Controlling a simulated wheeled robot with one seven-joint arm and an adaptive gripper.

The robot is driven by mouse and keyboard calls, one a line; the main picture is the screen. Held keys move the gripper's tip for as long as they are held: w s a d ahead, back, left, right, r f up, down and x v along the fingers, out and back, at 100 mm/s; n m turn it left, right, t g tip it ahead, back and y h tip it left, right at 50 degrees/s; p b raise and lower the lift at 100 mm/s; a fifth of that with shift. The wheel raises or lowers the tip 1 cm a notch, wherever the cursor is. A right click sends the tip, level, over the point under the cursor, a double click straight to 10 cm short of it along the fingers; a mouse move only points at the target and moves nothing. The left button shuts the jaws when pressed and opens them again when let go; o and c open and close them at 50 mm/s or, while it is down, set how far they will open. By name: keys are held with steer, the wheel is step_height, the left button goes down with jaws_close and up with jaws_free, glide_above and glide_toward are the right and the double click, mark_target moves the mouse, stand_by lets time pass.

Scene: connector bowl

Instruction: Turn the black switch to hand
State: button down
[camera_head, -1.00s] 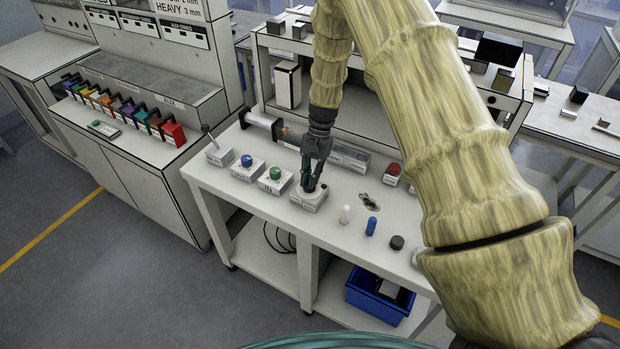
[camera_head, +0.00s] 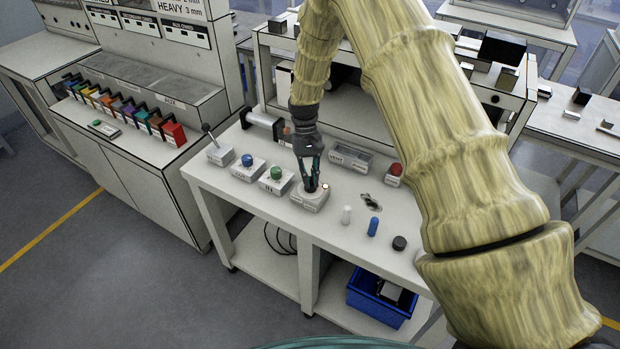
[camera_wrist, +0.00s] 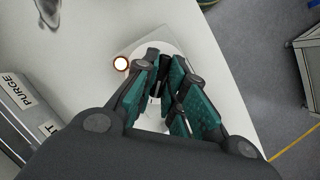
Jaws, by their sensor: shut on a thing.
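The switch's light base (camera_head: 309,201) stands near the front edge of the white table, and it also shows in the wrist view (camera_wrist: 170,45). My gripper (camera_head: 313,187) points down onto the middle of this base. In the wrist view my gripper's fingers (camera_wrist: 164,98) are close together around the switch's knob. The fingers hide most of the knob, so I cannot read its exact position or any label. A small lamp (camera_head: 326,187) glows white with an orange rim beside the switch, and it also shows in the wrist view (camera_wrist: 120,63).
A green button (camera_head: 276,173), a blue button (camera_head: 247,160) and a lever box (camera_head: 219,151) stand to the left. A red button (camera_head: 394,171) stands to the right. White (camera_head: 346,214), blue (camera_head: 373,226) and black (camera_head: 399,243) pieces stand along the front edge.

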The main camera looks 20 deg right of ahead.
steer(key=shift+s+f+n, duration=0.2)
steer(key=shift+s+n, duration=0.05)
steer(key=shift+n, duration=0.15)
steer(key=c, duration=1.5)
jaws_free()
steer(key=shift+w+r, duration=0.15)
steer(key=shift+r, duration=0.05)
steer(key=shift+w+r, duration=0.15)
steer(key=shift+r, duration=0.1)
steer(key=v, duration=1.1)
steer(key=shift+a, duration=0.1)
steer(key=shift+r, duration=0.1)
